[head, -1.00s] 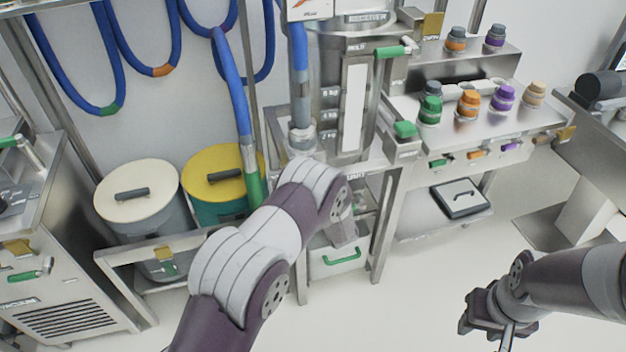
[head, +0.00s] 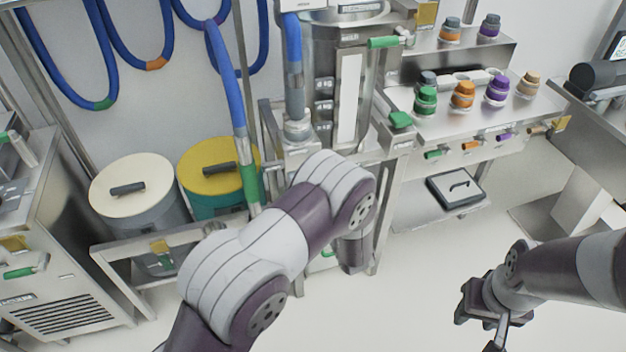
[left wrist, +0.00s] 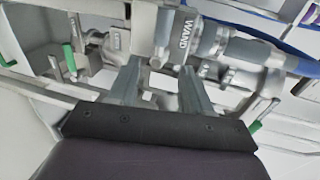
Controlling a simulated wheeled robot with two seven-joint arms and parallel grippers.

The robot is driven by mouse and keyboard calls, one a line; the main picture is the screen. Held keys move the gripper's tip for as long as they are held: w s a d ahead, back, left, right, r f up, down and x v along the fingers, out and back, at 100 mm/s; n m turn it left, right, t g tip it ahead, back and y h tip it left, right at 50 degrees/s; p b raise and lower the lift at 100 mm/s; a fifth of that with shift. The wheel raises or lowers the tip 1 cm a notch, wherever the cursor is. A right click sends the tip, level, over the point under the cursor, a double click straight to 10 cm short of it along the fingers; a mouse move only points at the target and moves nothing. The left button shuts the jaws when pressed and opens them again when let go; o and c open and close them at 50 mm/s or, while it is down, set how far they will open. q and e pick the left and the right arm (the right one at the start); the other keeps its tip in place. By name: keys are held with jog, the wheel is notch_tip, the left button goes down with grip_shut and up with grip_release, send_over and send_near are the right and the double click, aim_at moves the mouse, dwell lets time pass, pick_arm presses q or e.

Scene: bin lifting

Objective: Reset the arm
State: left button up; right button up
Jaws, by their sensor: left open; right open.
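My left arm crosses the middle of the head view, with its forearm pointing down in front of the steel machine (head: 345,85). Its gripper is hidden behind the arm there. In the left wrist view my left gripper (left wrist: 163,75) is open, its two grey fingers apart. A grey fitting marked WAND (left wrist: 183,38) lies beyond the fingertips; I cannot tell whether they touch it. My right gripper (head: 485,325) hangs at the lower right of the head view, open and empty over the floor.
Two lidded bins, one cream (head: 131,187) and one yellow (head: 217,168), stand on a low steel frame at the left. A steel bench (head: 540,112) holds several coloured-capped jars. A black-edged tray (head: 456,190) sits on its lower shelf. The floor at lower right is clear.

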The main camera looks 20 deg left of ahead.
pick_arm(q)
jog(key=shift+v, duration=1.3)
